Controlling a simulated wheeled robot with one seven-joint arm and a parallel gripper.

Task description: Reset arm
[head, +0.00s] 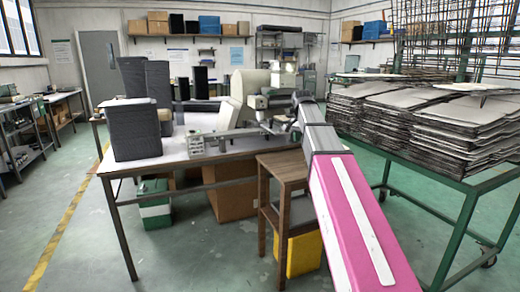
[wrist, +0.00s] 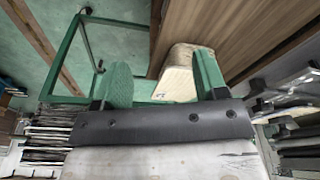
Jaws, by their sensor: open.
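My gripper shows in the wrist view (wrist: 162,62), with two green fingers spread well apart on a dark bar. Nothing is held between them. A cream-coloured block (wrist: 178,80) appears beyond the gap, nearer the right finger; how far off it is I cannot tell. In the head view my pink and white arm reaches from the lower right up over the work table (head: 225,148). Its far end is over the table's right part, where the fingers are too small to make out against the machine parts.
Black stacked trays (head: 135,130) stand on the table's left. A wooden stool (head: 285,170) stands at the table's front right, close to my arm. A green cart with piled panels (head: 430,120) stands at right. The floor at left (head: 70,190) is clear.

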